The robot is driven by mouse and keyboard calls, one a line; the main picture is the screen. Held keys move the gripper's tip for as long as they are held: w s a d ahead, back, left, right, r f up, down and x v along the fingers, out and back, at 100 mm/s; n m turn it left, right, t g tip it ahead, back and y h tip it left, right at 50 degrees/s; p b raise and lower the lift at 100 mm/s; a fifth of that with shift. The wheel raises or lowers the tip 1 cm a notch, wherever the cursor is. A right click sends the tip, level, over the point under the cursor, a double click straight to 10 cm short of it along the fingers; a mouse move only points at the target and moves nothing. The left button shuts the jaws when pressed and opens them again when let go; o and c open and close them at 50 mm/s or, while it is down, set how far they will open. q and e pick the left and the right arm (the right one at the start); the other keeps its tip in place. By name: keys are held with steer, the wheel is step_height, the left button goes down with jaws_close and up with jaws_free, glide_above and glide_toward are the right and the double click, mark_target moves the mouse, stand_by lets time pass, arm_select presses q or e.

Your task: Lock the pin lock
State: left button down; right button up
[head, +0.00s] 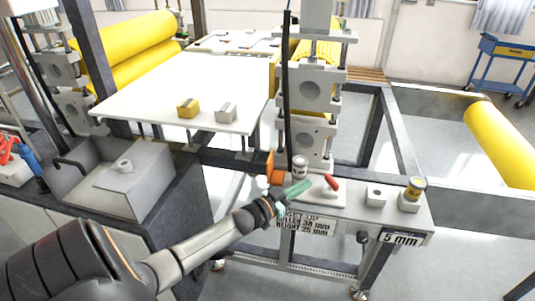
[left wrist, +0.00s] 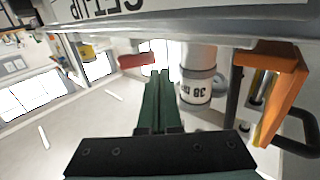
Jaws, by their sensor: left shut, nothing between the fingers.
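A red-handled part (head: 331,183) sits on the grey machine ledge. It also shows in the left wrist view (left wrist: 138,60), left of my fingertips. I cannot tell for certain which part is the pin lock. A grey cylinder marked 38 (head: 299,167) stands behind my left fingers; it is just right of them in the left wrist view (left wrist: 195,90). An orange piece (head: 274,165) stands left of the cylinder and at the right in the left wrist view (left wrist: 270,85). My left gripper (head: 308,184) is shut and empty, its green fingers together between cylinder and red handle. My right gripper is out of view.
On the ledge's right stand a small grey block (head: 376,196) and a yellow-topped cylinder (head: 415,188). The roller column (head: 316,100) rises behind. A white table (head: 165,85) carries a yellow block (head: 187,107) and a grey block (head: 226,112).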

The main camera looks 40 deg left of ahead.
arm_select(q)
steer(key=s+a, duration=0.3)
steer(key=s, duration=0.5)
steer(key=shift+s+a, duration=0.15)
steer(key=shift+a, duration=0.15)
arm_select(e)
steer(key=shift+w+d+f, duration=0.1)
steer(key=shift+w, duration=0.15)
arm_select(q)
steer(key=shift+f, duration=0.1)
